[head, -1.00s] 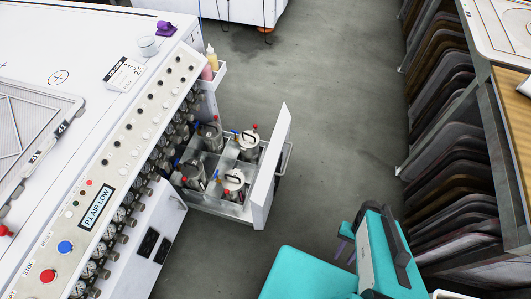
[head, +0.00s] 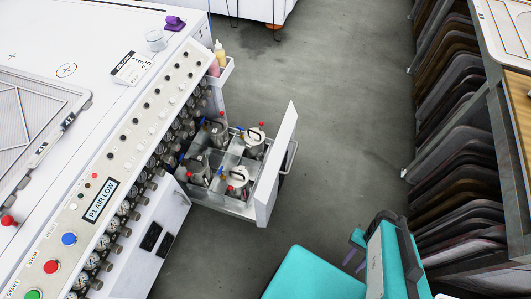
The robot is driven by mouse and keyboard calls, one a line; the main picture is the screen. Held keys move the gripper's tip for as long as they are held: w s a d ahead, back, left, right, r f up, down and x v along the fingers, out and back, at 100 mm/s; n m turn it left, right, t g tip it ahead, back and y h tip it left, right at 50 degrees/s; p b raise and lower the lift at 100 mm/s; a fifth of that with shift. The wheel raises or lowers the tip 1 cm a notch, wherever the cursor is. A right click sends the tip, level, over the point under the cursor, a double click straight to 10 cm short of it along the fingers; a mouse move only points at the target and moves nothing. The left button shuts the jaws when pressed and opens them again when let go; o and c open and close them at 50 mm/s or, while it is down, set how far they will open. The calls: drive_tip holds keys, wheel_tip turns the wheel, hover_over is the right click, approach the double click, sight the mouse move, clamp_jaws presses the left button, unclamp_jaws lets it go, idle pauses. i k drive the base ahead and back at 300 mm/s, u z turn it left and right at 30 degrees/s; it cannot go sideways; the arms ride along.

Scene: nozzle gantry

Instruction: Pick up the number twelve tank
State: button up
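Several metal tanks stand in an open drawer (head: 278,178) under the white machine: one at the back left (head: 216,132), one at the back right (head: 254,143), one at the front left (head: 199,171) and one at the front right (head: 237,181). The right two have whitish lids; the left two look grey. They carry black handles and red and blue fittings. I cannot read any number, so I cannot tell which is number twelve.
The machine's control panel (head: 103,202), with knobs, buttons and a row of gauges, runs along the left. A small side bin (head: 222,74) holds bottles beyond the drawer. A rack of dark panels (head: 465,165) stands at the right. The grey floor (head: 340,120) between is clear.

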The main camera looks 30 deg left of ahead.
sight(257, 154)
drive_tip(key=k, duration=1.7)
drive_tip(key=u, duration=1.35)
drive_tip(key=i, duration=1.05)
drive_tip(key=z, duration=0.15)
